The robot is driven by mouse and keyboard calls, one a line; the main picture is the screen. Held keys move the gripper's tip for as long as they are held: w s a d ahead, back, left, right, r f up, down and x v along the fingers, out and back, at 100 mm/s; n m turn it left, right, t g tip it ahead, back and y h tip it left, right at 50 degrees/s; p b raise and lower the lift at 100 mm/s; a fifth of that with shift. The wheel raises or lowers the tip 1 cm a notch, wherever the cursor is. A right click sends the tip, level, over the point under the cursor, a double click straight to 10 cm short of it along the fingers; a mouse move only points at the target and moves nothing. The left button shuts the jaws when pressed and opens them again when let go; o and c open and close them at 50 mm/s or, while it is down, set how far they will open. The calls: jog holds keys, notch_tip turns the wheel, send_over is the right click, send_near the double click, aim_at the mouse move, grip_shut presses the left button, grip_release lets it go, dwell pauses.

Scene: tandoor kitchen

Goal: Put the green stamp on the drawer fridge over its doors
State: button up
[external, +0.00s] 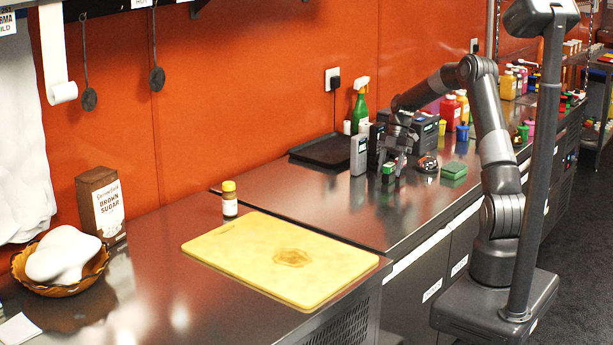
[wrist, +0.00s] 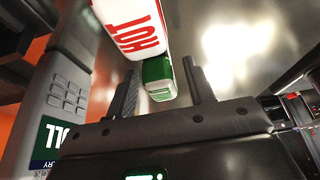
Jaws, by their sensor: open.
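A small green block, apparently the green stamp (external: 388,170), stands on the steel counter. It also shows in the wrist view (wrist: 157,80), with a pale side, between my two fingers. My gripper (external: 393,177) is low at the counter around it; in the wrist view my fingers (wrist: 162,72) are apart, with a gap visible on the right. A white block with red HOT lettering (wrist: 135,30) is just beyond the green block; I cannot tell whether they touch. The drawer fridge (external: 425,282), with pale-labelled door fronts, is under the counter.
A grey keypad device (external: 358,155) stands left of my gripper and shows close in the wrist view (wrist: 70,90). A green flat box (external: 453,170) and a dark round item (external: 427,164) lie to the right. A yellow board (external: 280,258) is at front left. Bare counter lies between.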

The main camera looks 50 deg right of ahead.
jog(key=v, duration=1)
jog(key=s+a+r+m+h, duration=0.1)
jog(key=s+a+r+m, duration=0.25)
jog(key=a, duration=0.35)
jog(key=s+a+r+m+t+h, duration=0.1)
jog(key=s+a+r+m+h, duration=0.1)
jog(key=a+r, duration=0.3)
jog(key=s+a+r+m+h, duration=0.1)
jog(key=s+a+r+m, duration=0.2)
jog(key=a, duration=0.5)
jog(key=s+a+m+t, duration=0.1)
jog(key=s+a+m, duration=0.2)
jog(key=s, duration=0.3)
jog(key=s+a+f+m+t, duration=0.1)
jog(key=s+a+m+t, duration=0.1)
jog(key=s, duration=0.5)
jog(key=s+a+m+t, duration=0.1)
jog(key=s+a+m, duration=0.4)
jog(key=s, duration=0.2)
jog(key=shift+a+f+t+h, duration=0.25)
jog(key=shift+t+h, duration=0.05)
jog(key=shift+t, duration=0.1)
